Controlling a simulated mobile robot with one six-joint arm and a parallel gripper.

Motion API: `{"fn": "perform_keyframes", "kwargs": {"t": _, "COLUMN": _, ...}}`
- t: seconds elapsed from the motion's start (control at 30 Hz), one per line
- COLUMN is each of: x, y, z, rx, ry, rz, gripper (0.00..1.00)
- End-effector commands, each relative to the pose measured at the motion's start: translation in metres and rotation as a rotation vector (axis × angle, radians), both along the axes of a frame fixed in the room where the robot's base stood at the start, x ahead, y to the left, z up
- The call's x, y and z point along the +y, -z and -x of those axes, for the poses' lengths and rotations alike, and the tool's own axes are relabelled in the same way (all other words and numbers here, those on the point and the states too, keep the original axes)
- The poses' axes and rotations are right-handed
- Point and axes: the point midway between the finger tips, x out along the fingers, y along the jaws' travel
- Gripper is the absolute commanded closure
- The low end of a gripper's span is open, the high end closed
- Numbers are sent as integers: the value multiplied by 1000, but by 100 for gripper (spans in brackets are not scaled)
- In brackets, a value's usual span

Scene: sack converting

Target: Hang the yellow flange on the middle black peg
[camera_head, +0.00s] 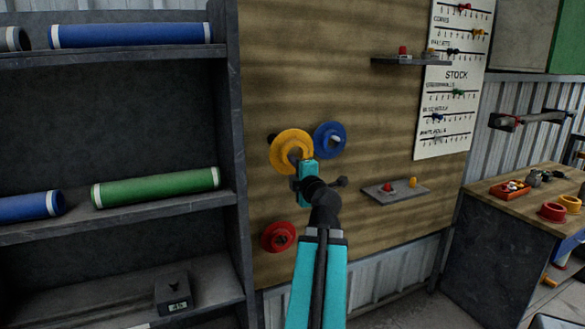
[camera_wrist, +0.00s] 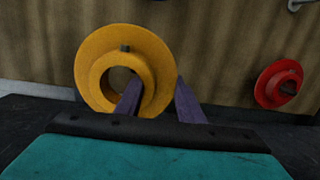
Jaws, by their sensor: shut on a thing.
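The yellow flange (camera_head: 284,138) is a ring with a raised hub, held upright before the wooden board. My gripper (camera_head: 302,161) is shut on its right side. In the wrist view, one purple finger of my gripper (camera_wrist: 158,88) reaches into the bore of the yellow flange (camera_wrist: 96,70) and the other lies outside its hub. A small dark stub shows on the hub above the bore; I cannot tell what it is. A dark bit, perhaps a peg end (camera_head: 271,138), shows at the flange's left edge. The middle peg is not clearly visible, and I cannot tell whether the flange touches one.
A blue flange (camera_head: 326,131) hangs right beside the yellow one. A red flange (camera_head: 270,238) hangs lower on a dark peg, also at right in the wrist view (camera_wrist: 267,83). Small ledges (camera_head: 407,194) jut from the board. A grey rack (camera_head: 230,150) stands left.

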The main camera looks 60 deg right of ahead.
Motion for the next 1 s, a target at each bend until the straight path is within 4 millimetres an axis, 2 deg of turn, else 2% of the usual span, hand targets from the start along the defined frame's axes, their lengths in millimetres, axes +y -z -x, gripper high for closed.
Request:
{"fn": "perform_keyframes", "kwargs": {"t": 0.07, "x": -1, "y": -4, "z": 0, "rx": -4, "ry": 1, "rz": 3, "gripper": 100}}
{"fn": "perform_keyframes", "kwargs": {"t": 1.0, "x": -5, "y": -4, "z": -7, "rx": -5, "ry": -4, "rz": 5, "gripper": 100}}
